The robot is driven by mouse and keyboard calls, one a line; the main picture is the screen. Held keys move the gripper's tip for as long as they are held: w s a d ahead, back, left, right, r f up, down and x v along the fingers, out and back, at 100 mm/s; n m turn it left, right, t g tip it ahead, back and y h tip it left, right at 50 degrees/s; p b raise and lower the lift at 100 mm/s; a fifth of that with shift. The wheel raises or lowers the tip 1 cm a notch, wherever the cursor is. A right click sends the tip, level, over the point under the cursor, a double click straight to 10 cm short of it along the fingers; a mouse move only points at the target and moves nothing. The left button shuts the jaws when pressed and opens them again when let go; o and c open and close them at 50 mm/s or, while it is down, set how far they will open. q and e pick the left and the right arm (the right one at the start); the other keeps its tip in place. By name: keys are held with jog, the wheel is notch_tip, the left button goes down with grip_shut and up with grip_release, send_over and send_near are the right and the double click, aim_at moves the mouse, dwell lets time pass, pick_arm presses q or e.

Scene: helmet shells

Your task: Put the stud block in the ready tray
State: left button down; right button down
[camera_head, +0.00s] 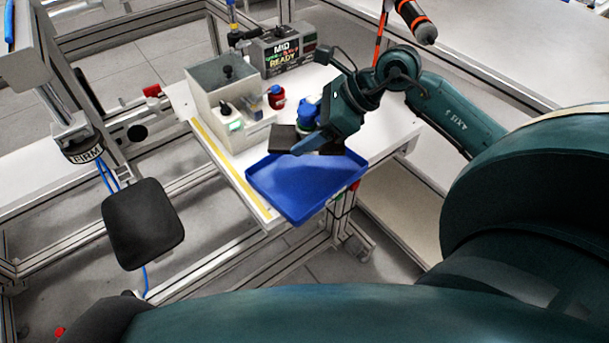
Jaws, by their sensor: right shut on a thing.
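My right gripper (304,147) comes in from the upper right and hangs at the back edge of the blue tray (262,185), which appears to be the ready tray. It is shut on a dark block (284,138), which I take to be the stud block. Dark parts show on both sides of the gripper, and the gripper hides the middle, so I cannot tell whether they are one piece. The tray looks empty and lies at the front of the white table. My left gripper is not in view.
A grey open box (207,90) with small items at its front stands behind left of the tray. A red-capped jar (277,97), a blue-and-white container (308,108) and a dark labelled case (284,50) stand behind. A black pad (143,224) is at the left.

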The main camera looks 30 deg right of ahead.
notch_tip(320, 180, down, 4)
jog(key=shift+f, duration=2.45)
jog(key=c, duration=0.8)
grip_release()
jog(key=shift+f, duration=0.3)
jog(key=o, duration=0.5)
jog(key=shift+r, duration=0.1)
